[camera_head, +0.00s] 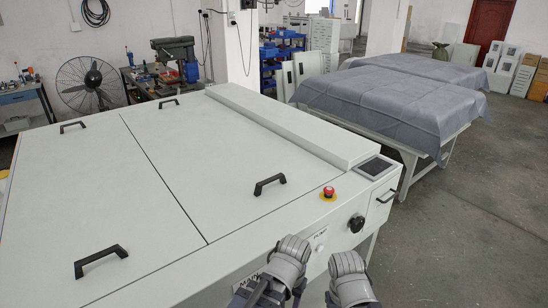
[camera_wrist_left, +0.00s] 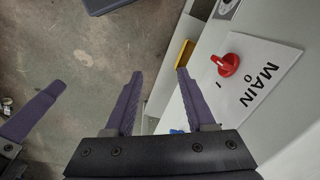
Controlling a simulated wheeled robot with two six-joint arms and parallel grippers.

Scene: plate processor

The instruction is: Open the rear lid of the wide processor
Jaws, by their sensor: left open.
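The wide processor's top (camera_head: 150,170) fills the left and middle of the head view. A seam splits it into two flat, shut lids. The lid left of the seam has a black handle at the near side (camera_head: 101,261) and another at the far side (camera_head: 73,127). The lid right of the seam has a near handle (camera_head: 270,184) and a far handle (camera_head: 169,101). My left gripper (camera_wrist_left: 160,73) is open and empty beside the processor's front panel, apart from all handles. My right arm (camera_head: 350,277) shows at the bottom; its jaws are unclear.
A red stop button (camera_head: 328,193), a black knob (camera_head: 356,223) and a screen (camera_head: 376,168) sit at the processor's near right corner. A red MAIN switch (camera_wrist_left: 229,65) is close to my left gripper. Grey-covered tables (camera_head: 390,97) stand right. Floor (camera_head: 470,220) is clear.

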